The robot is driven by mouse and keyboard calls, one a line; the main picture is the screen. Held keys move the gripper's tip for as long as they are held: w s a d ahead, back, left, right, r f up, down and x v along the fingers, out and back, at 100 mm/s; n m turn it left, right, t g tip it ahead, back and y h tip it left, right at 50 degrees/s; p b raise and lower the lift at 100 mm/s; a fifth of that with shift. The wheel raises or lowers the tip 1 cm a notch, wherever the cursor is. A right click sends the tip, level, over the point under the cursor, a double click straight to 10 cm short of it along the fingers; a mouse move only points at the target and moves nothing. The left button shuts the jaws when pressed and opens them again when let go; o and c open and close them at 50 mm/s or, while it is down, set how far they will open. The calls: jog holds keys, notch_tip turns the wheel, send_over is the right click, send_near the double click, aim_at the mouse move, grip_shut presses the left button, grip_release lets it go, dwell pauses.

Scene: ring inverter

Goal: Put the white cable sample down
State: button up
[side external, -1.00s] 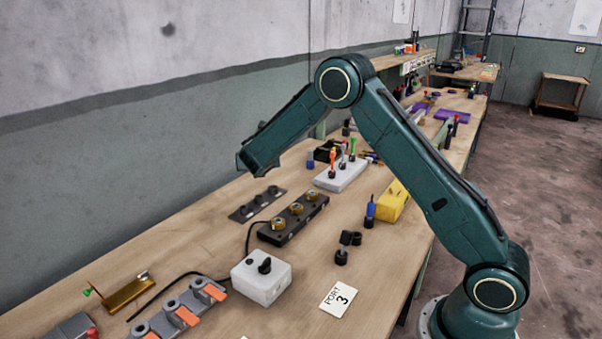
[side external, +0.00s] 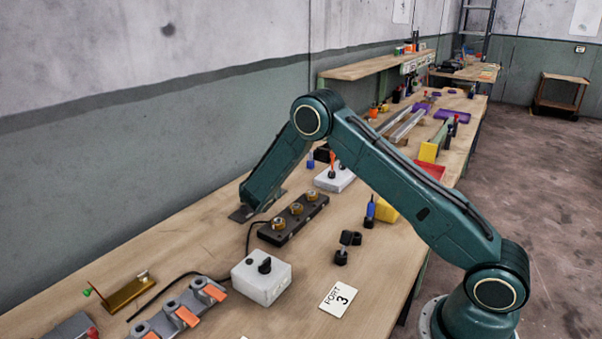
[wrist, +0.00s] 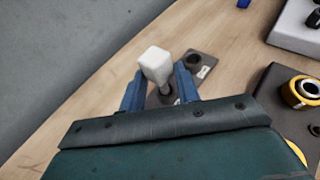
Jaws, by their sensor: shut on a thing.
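The white cable sample (wrist: 155,64) is a pale block with a thin lower part, seen from above in the wrist view. My gripper (wrist: 160,86) is shut on it, one blue finger on each side. The sample stands over a flat dark plate with holes (wrist: 202,68). I cannot tell whether its lower end is in a hole or just above it. In the side external view my wrist end is low over this plate (side external: 240,214), covering most of it and hiding the sample.
A black block with brass fittings (side external: 281,231) lies close to the right of the plate. A white box with a black knob (side external: 262,280) and a clamp row (side external: 186,316) stand nearer the camera. Bare wood lies left of the plate, up to the wall.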

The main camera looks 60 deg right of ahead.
jog(key=shift+f, duration=0.7)
jog(key=shift+f, duration=0.15)
jog(key=o, duration=1)
jog(key=shift+o, duration=0.2)
jog(key=v, duration=1.2)
